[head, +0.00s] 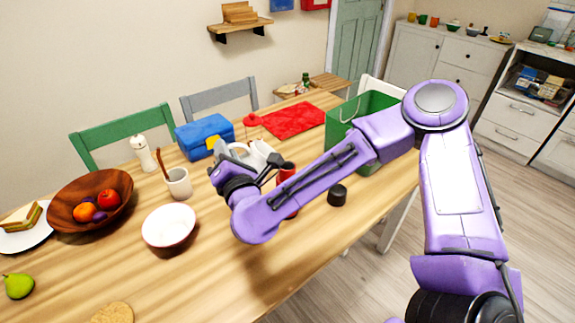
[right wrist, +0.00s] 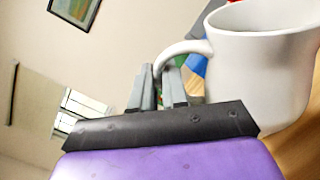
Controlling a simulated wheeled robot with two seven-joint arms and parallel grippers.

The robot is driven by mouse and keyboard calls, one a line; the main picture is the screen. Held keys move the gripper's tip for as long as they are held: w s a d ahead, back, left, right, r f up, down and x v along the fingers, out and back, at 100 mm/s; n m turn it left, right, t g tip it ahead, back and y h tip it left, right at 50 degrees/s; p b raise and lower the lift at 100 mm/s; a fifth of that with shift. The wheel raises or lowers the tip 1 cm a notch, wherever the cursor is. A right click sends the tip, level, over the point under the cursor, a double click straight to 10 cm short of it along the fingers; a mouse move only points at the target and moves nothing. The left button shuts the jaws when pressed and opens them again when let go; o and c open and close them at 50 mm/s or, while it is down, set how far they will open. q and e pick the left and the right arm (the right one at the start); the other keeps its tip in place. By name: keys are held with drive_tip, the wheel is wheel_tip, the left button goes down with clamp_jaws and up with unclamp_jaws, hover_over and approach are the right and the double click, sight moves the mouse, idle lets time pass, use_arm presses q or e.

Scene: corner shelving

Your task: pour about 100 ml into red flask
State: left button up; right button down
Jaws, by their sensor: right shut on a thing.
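My right gripper (head: 232,160) is shut on the handle of a white jug (head: 259,152). The right wrist view shows the gripper's fingers (right wrist: 168,88) on the handle and the jug's body (right wrist: 258,75) to the right. The jug's contents are not visible. The red flask (head: 288,173) stands on the table just right of the jug in the head view, largely hidden by my right forearm. A black cap (head: 337,196) sits on the table to the right of the flask. My left gripper is not in view.
A white bowl (head: 169,226), a cup with a stick (head: 178,184), a blue lunch box (head: 204,137) and a green bin (head: 350,112) stand around the jug. A wooden fruit bowl (head: 75,200) is at left. The table's front middle is clear.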

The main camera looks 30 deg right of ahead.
idle(0.4)
drive_tip(key=shift+a+f, duration=0.1)
drive_tip(key=shift+f, duration=0.1)
drive_tip(key=w+a+f+n+b, duration=0.2)
drive_tip(key=a+f+n+b, duration=0.3)
drive_tip(key=f+n, duration=0.4)
drive_tip(key=shift+w+a+n+g+b, duration=0.2)
drive_tip(key=shift+a+n+g+b, duration=0.2)
drive_tip(key=shift+n, duration=0.5)
idle(0.7)
